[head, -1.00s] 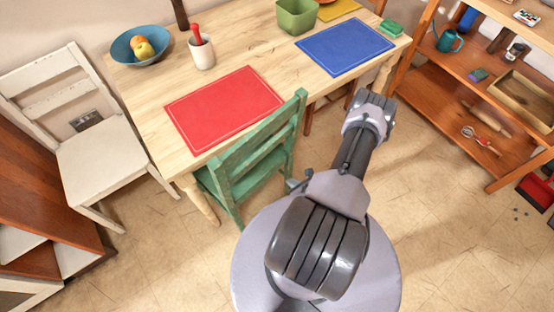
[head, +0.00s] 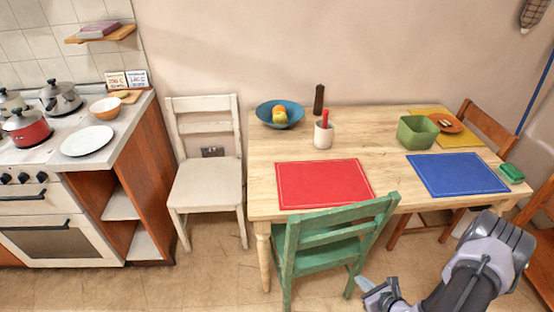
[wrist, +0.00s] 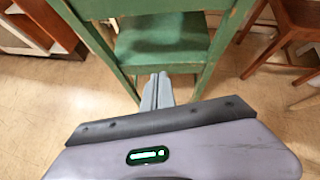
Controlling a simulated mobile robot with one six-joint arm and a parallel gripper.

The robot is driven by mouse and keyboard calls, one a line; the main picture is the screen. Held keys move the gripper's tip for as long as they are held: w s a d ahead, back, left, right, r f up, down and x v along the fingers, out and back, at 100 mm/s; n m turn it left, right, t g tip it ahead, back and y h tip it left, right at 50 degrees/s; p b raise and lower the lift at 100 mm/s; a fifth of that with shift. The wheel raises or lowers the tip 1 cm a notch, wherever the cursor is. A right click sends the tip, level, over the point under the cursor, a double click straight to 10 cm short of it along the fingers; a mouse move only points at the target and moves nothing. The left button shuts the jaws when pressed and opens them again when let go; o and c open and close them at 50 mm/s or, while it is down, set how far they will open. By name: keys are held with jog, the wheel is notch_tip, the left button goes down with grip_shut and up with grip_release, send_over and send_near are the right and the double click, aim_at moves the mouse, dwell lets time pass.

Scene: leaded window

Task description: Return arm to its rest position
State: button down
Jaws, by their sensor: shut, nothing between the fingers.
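My arm shows at the lower right of the head view, bent, with my gripper (head: 384,296) low in front of the green chair (head: 330,245). In the wrist view my gripper (wrist: 157,90) has its two fingers together with nothing between them. Part of my arm is cut off by the bottom edge of the head view.
A wooden table (head: 262,180) holds a red mat (head: 323,184), a blue mat (head: 457,175), a green bin (head: 416,133) and a blue bowl (head: 279,113). A white chair (head: 207,180) stands left of it, beside a counter (head: 125,130). Floor at the lower left is clear.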

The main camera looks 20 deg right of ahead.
jog(key=w+a+r+n+g+y, duration=0.1)
jog(key=w+a+r+n+y, duration=0.25)
jog(key=r, duration=0.55)
jog(key=w+a+r+n+y, duration=0.1)
jog(key=w+a+r+n, duration=0.2)
jog(key=a+r+n, duration=0.4)
jog(key=w+a+r+n+g+y, duration=0.1)
jog(key=w+a+r+n+y, duration=0.2)
jog(key=r, duration=0.7)
jog(key=s+a+r+n+g, duration=0.45)
jog(key=a+r+n, duration=0.25)
jog(key=a+r, duration=0.5)
jog(key=s+a+r+n+t+h, duration=0.1)
jog(key=s+a+r+n+h, duration=0.1)
jog(key=s, duration=0.5)
jog(key=s+a+r+n+h, duration=0.3)
jog(key=s+r+n+h, duration=0.1)
jog(key=s+r+n, duration=0.2)
jog(key=shift+s+a+r+n+t, duration=0.15)
jog(key=shift+s+r+n+t, duration=0.25)
jog(key=shift+n, duration=0.25)
